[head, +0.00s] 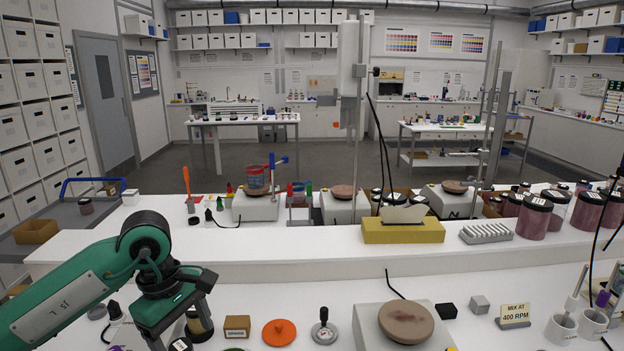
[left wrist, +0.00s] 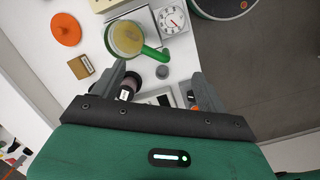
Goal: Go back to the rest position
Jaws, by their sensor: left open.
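My left gripper (head: 180,310) hangs over the left part of the near white bench in the head view, with its green arm reaching in from the left. In the left wrist view its two fingers (left wrist: 158,72) are spread apart, with nothing held between them. A dark-lidded jar (head: 199,327) stands just below and beside the gripper. A similar jar (left wrist: 127,90) shows beside the left-hand finger in the wrist view; I cannot tell whether they touch. My right gripper is not in view.
A small brown box (head: 237,326), an orange lid (head: 279,332) and a hotplate with a brown disc (head: 405,320) are to the right. The wrist view shows a green-handled pot (left wrist: 125,38) and a dial (left wrist: 172,19). A raised shelf (head: 300,240) runs behind.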

